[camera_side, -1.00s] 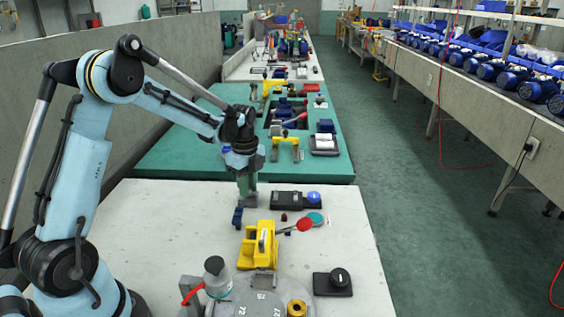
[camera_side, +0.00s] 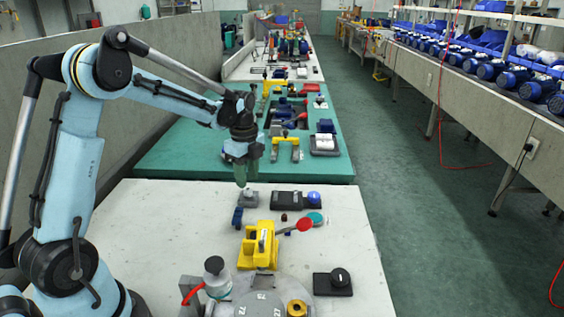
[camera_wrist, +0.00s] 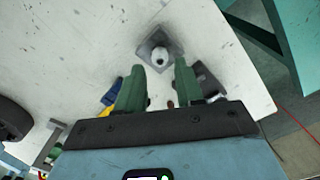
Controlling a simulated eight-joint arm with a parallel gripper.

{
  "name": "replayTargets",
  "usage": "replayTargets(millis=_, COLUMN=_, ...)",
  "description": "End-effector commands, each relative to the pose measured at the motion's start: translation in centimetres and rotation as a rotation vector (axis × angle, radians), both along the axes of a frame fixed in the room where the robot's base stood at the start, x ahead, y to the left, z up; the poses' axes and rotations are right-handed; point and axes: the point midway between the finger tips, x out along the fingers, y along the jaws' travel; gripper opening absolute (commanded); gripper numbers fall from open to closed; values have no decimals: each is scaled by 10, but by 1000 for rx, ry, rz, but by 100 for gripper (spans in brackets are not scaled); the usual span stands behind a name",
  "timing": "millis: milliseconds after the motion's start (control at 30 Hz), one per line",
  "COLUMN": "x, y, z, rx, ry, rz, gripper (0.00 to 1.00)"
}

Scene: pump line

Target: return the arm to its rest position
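My gripper (camera_side: 240,180) hangs from my light-blue arm above the far part of the pale worktable (camera_side: 170,225). In the wrist view my gripper (camera_wrist: 160,80) shows two green fingers spread apart, with nothing between them. Just past the fingertips is a small grey square block (camera_wrist: 146,40) with a white rounded top piece (camera_wrist: 160,56). In the side view the grey block (camera_side: 248,198) sits on the table just under the fingers. The fingertips appear apart from it, though the exact gap is hard to tell.
A yellow fixture (camera_side: 259,246), a blue piece (camera_side: 237,217), a dark box with a blue knob (camera_side: 296,200), red and teal paddles (camera_side: 304,224) and a black knob box (camera_side: 333,283) stand nearby. A grey wall (camera_side: 60,130) runs along the left. Space above the table is clear.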

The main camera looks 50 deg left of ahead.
Motion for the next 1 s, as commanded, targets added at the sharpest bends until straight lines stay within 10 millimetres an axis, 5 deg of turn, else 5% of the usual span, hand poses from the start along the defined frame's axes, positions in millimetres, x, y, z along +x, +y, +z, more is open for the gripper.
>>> replayTargets(millis=567, x=-1, y=-2, z=14, rx=2, ry=-5, rz=10, gripper=37)
replayTargets(millis=1000, x=-38, y=-69, z=71, rx=-5, ry=-224, rz=487, gripper=37)
